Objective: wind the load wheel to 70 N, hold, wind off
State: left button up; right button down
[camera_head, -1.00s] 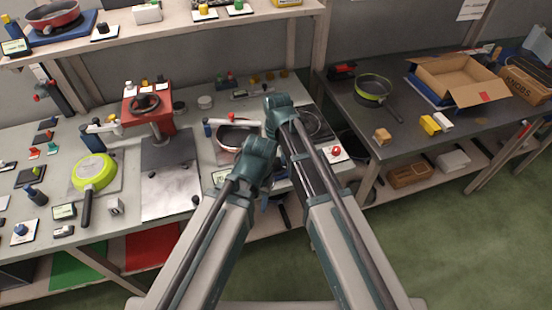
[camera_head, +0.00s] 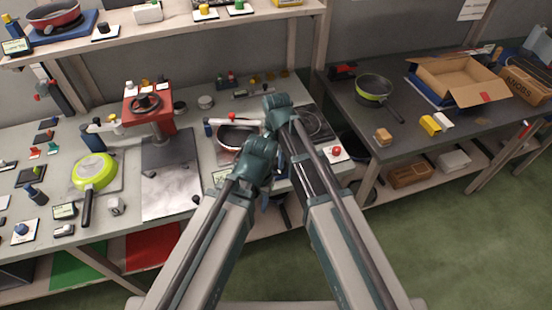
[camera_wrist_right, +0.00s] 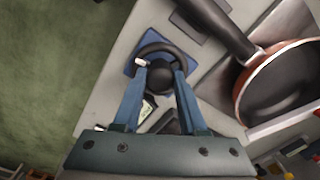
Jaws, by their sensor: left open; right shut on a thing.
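The load wheel (camera_wrist_right: 138,54) is a black ring with a round dark hub on a blue base, seen in the right wrist view. My right gripper (camera_wrist_right: 162,72) has its two blue fingers shut on the wheel, at the hub. A pale mark shows on the left of the rim. In the head view my arms hide the wheel and the right fingertips. My left gripper (camera_head: 268,190) is mostly behind its own arm, low in the middle of that view, and is open. A small display (camera_wrist_right: 148,110) lies partly between the right fingers; its reading is illegible.
A reddish pan (camera_wrist_right: 284,84) with a black handle lies beside the wheel. A red press with a dark handwheel (camera_head: 146,103) and a green pan (camera_head: 94,171) stand left on the bench. A second table (camera_head: 425,150) stands right, with an open box (camera_head: 455,76).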

aim_at(276, 161)
jog(key=shift+m, duration=1.6)
jog(key=shift+c, duration=2.3)
grip_release()
jog(key=shift+r, duration=0.1)
notch_tip(276, 161, up, 14)
jog(key=p, duration=1.3)
jog(key=shift+p, duration=0.4)
jog(key=shift+f, duration=0.2)
